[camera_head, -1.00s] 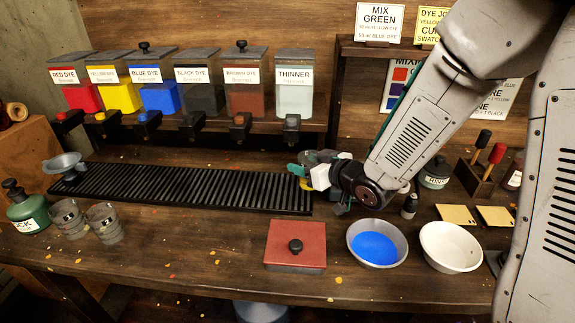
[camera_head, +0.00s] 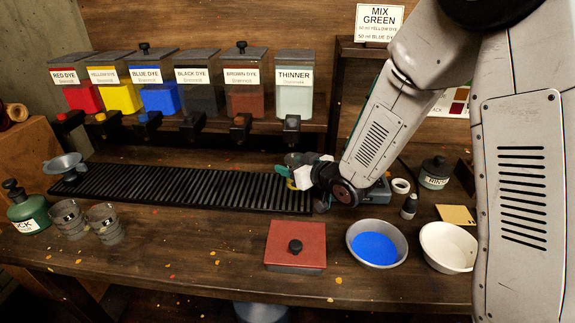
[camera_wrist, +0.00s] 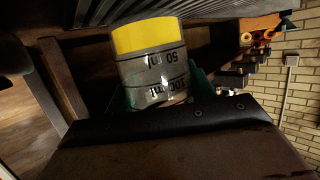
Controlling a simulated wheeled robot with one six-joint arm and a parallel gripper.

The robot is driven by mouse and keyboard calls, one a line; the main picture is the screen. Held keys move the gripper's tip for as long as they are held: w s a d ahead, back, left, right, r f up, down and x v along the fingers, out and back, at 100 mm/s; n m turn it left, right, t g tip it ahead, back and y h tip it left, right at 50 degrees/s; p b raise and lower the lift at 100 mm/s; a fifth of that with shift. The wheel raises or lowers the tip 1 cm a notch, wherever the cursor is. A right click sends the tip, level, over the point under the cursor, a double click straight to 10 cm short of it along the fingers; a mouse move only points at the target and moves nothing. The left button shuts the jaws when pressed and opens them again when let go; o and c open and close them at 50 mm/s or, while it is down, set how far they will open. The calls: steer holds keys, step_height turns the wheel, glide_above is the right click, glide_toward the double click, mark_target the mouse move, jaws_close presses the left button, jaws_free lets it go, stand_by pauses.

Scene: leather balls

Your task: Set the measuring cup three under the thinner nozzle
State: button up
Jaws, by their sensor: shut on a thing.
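The thinner dispenser (camera_head: 294,93) is the rightmost in the row, with its dark nozzle (camera_head: 291,124) at the front. My gripper (camera_head: 293,172) is shut on a measuring cup (camera_wrist: 152,75), seen close in the wrist view with 50 ml and 100 ml marks and a yellow layer at its base. In the head view, my gripper mostly hides the cup. It is below the thinner nozzle, over the right end of the black slatted rack (camera_head: 190,188). I cannot tell whether it touches the rack. Two clear cups (camera_head: 68,220) (camera_head: 105,223) stand at the left.
Other dye dispensers (camera_head: 150,90) line the back. A red lidded box (camera_head: 295,247), a bowl of blue dye (camera_head: 376,246) and a white bowl (camera_head: 447,247) stand in front. A metal funnel (camera_head: 62,162) is at the rack's left end. The rack's middle is clear.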

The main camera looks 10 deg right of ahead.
steer(key=shift+w+a, duration=0.6)
steer(key=shift+w, duration=0.25)
steer(key=shift+w+a+f, duration=0.1)
steer(key=shift+w+f, duration=0.1)
steer(key=shift+f, duration=0.4)
steer(key=shift+f, duration=0.15)
steer(key=o, duration=1.1)
